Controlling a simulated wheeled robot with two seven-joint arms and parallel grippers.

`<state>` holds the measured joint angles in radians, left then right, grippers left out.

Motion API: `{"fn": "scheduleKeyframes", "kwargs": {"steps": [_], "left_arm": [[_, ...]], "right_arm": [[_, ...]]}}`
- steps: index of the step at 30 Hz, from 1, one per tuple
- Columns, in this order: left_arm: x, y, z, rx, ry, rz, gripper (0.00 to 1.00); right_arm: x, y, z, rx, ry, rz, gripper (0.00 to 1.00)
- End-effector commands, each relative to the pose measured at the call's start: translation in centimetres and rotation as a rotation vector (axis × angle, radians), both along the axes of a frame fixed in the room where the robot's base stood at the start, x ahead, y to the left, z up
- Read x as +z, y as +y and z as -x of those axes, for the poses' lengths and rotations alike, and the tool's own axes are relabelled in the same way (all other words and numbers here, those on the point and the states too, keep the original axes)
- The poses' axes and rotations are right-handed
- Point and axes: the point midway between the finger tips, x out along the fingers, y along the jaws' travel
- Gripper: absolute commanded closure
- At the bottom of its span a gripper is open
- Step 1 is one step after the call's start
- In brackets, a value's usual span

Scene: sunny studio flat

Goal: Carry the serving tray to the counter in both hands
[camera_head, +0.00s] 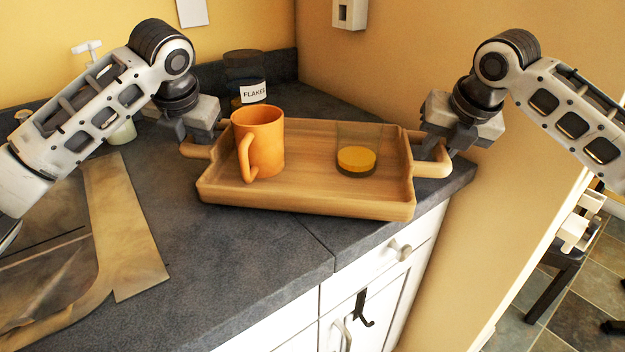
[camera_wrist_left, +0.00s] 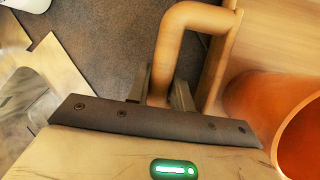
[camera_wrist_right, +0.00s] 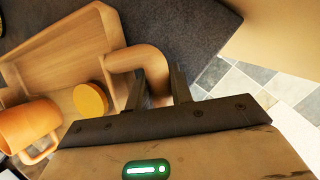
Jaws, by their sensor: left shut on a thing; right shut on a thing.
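The wooden serving tray (camera_head: 300,196) is at the dark counter (camera_head: 240,250), its front right corner near the counter's front edge. I cannot tell whether it rests on the surface or hangs just above it. An orange mug (camera_head: 262,140) stands upright on its left part. A clear glass with an amber layer at the bottom (camera_head: 356,160) stands on its right part. My left gripper (camera_head: 190,140) is shut on the tray's left handle, seen in the left wrist view (camera_wrist_left: 190,22). My right gripper (camera_head: 450,143) is shut on the right handle, seen in the right wrist view (camera_wrist_right: 135,60).
A dark jar labelled FLAKES (camera_head: 250,92) stands behind the tray in the corner. White drawers with a knob (camera_head: 400,250) are below the counter edge. A wall stands close on the right.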

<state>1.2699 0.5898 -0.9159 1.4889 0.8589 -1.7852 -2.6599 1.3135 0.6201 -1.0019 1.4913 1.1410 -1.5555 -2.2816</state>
Motion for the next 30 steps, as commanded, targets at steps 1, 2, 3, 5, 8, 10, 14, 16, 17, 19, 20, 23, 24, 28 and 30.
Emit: {"fn": "scheduleKeyframes", "kwargs": {"steps": [1, 2, 3, 5, 8, 10, 14, 16, 17, 19, 20, 23, 24, 28, 30], "left_arm": [[-0.5, 0.0, -0.1, 0.001, -0.005, 0.001, 1.0], [-0.6, 0.0, -0.1, 0.001, -0.005, 0.001, 1.0], [-0.9, 0.0, 0.0, 0.001, -0.005, 0.001, 1.0], [-0.8, 0.0, 0.0, 0.001, 0.0, -0.001, 0.66], [-0.8, 0.0, 0.0, 0.001, 0.0, -0.001, 0.56], [-0.8, 0.0, 0.0, 0.0, 0.001, 0.0, 0.56], [-0.8, 0.0, 0.0, 0.0, 0.0, 0.0, 0.56], [-0.6, 0.0, 0.1, 0.0, 0.0, 0.0, 0.56], [-0.4, -0.1, 0.2, 0.0, -0.001, 0.0, 0.56], [0.4, -0.2, 0.4, -0.002, -0.003, 0.001, 0.56], [0.8, -0.3, 0.6, -0.002, -0.004, 0.001, 0.56], [2.5, -0.5, 1.4, -0.002, -0.005, -0.001, 0.56], [3.4, -0.7, 1.7, -0.001, -0.006, 0.001, 0.56], [6.0, -1.1, 2.8, -0.002, -0.005, 0.001, 0.56], [7.2, -1.3, 3.4, -0.001, -0.004, 0.0, 0.56]], "right_arm": [[-0.5, 0.0, -0.1, -0.001, -0.005, -0.002, 1.0], [-0.6, 0.0, -0.1, -0.001, -0.005, -0.002, 1.0], [-0.9, 0.0, -0.1, -0.001, -0.005, -0.002, 1.0], [-0.8, 0.0, 0.0, -0.001, -0.001, 0.001, 0.67], [-0.8, 0.0, 0.0, -0.001, 0.0, 0.001, 0.56], [-0.8, 0.0, 0.0, -0.001, 0.0, 0.001, 0.56], [-0.8, 0.0, 0.0, 0.0, 0.0, 0.0, 0.56], [-0.8, 0.0, 0.0, 0.0, 0.0, 0.0, 0.56], [-0.8, 0.0, 0.0, 0.0, 0.0, 0.0, 0.56], [-0.8, 0.0, 0.0, 0.0, 0.0, 0.0, 0.56], [-0.8, 0.0, 0.0, 0.0, 0.0, 0.0, 0.56], [-0.8, 0.0, 0.0, 0.0, 0.0, 0.0, 0.56], [-0.8, 0.0, 0.0, 0.0, 0.0, 0.0, 0.56], [-0.8, 0.0, 0.0, 0.0, 0.0, 0.0, 0.56], [-0.8, 0.0, 0.0, 0.0, 0.0, 0.0, 0.56]]}}
